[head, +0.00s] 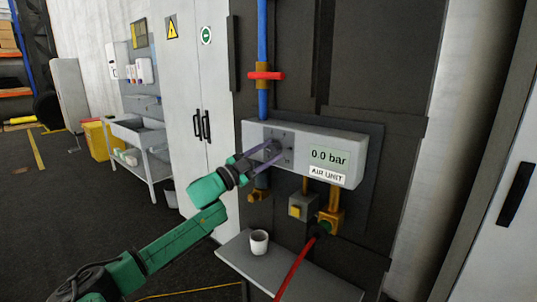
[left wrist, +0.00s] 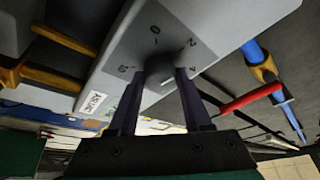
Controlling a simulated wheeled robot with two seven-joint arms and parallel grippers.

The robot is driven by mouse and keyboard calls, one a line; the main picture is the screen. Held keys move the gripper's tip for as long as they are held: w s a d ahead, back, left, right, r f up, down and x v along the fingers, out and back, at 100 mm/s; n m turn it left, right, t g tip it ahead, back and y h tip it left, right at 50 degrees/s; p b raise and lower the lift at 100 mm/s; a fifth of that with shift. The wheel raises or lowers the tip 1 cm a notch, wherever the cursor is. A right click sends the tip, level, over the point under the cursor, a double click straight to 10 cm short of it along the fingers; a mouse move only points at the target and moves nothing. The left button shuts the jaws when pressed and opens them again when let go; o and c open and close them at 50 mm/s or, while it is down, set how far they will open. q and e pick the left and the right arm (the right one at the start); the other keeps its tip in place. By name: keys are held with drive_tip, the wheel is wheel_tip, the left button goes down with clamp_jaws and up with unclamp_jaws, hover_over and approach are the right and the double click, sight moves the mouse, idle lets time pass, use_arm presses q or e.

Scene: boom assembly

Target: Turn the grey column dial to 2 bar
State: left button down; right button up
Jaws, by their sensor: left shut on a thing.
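The grey dial (head: 274,147) sits on the front of the white air unit box (head: 343,177). My left gripper (head: 270,149) is shut on the dial, with one finger on each side of it. Other marks are partly hidden by a finger. The dial's pointer cannot be made out clearly. The display (head: 328,157) reads 0.0 bar. My right gripper is not in view.
A red valve handle (head: 266,76) crosses the blue pipe above the box. Brass fittings (head: 331,217) and a red hose (head: 296,265) hang below. A white cup (head: 259,242) stands on the grey shelf (head: 300,280) under the unit. A white cabinet (head: 196,100) stands to the left.

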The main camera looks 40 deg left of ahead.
use_arm(q)
drive_tip(key=shift+c, duration=1.7)
unclamp_jaws()
drive_tip(key=shift+s+a+f+b, duration=0.15)
drive_tip(key=shift+s+f+b, duration=0.15)
drive_tip(key=shift+s+f, duration=0.05)
drive_tip(key=b+v, duration=0.2)
drive_tip(key=v, duration=1.1)
drive_tip(key=shift+s, duration=0.35)
drive_tip(key=shift+r, duration=0.1)
drive_tip(key=shift+a, duration=0.1)
